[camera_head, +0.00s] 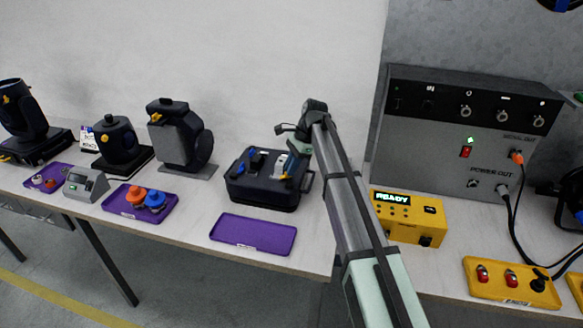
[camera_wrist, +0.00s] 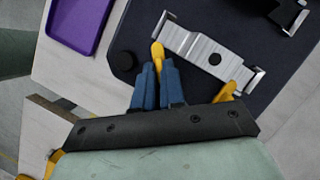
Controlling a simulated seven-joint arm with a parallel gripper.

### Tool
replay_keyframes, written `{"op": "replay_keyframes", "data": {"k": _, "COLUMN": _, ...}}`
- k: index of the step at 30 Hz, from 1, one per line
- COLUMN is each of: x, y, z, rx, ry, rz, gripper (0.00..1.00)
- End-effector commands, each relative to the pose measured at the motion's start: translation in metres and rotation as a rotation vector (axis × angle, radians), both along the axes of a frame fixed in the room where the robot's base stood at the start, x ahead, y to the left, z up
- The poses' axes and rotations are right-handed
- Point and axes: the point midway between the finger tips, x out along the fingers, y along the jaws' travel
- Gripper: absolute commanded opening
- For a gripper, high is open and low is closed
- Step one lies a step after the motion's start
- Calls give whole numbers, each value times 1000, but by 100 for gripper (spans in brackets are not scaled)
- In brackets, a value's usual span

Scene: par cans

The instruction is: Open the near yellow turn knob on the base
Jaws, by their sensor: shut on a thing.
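The base (camera_head: 262,192) is a dark blue box on the table, and it fills much of the wrist view (camera_wrist: 215,22). A silver bracket (camera_wrist: 190,45) with a dark round hole lies on its top. A yellow turn knob (camera_wrist: 157,52) stands at the bracket's left end. My gripper (camera_wrist: 158,72) has its two blue fingers closed around the lower part of this knob, which is partly hidden between them. A second yellow turn knob (camera_wrist: 228,91) is at the bracket's other end, its lower part hidden by my gripper's black mount. In the head view my gripper (camera_head: 291,166) is over the base.
An empty purple tray (camera_head: 252,235) lies in front of the base. A black lamp head (camera_head: 178,135) stands to the left. A yellow box reading READY (camera_head: 408,218) and a grey power unit (camera_head: 465,130) are on the right. Bare table shows between them.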

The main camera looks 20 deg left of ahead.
Motion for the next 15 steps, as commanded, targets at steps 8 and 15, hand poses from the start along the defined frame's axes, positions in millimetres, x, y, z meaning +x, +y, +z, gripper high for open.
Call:
{"op": "replay_keyframes", "data": {"k": 8, "x": 4, "y": 3, "z": 0, "rx": 0, "ry": 0, "rz": 259, "gripper": 0}}
{"op": "replay_keyframes", "data": {"k": 15, "x": 4, "y": 5, "z": 0, "rx": 1, "ry": 0, "rz": 450, "gripper": 0}}
